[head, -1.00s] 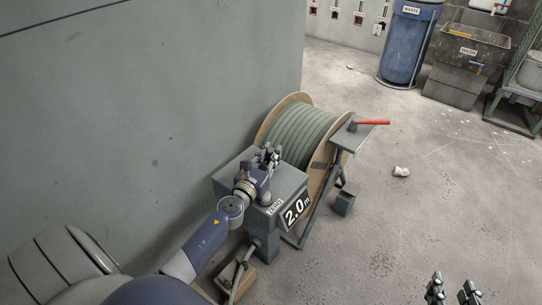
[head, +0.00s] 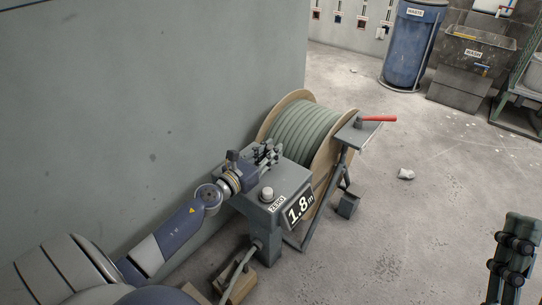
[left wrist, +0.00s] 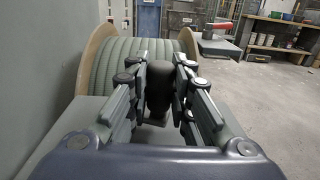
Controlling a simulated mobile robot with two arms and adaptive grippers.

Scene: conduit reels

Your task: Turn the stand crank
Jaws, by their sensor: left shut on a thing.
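The stand is a grey box (head: 245,203) by the wall, with a display (head: 299,206) reading 1.8 m and a button marked ZERO (head: 267,194). A wooden reel (head: 286,101) of grey-green conduit (head: 303,130) stands behind it. My left gripper (head: 268,153) is over the box, beside the reel. In the left wrist view its fingers (left wrist: 158,90) are shut on the dark crank knob (left wrist: 159,75); the crank arm is mostly hidden. My right gripper (head: 512,262) is low at the right edge, side-on, away from the stand; its opening is unclear.
A red-handled tool (head: 375,119) lies on a small grey shelf (head: 352,134) right of the reel. The wall is close on the left. Open floor lies to the right.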

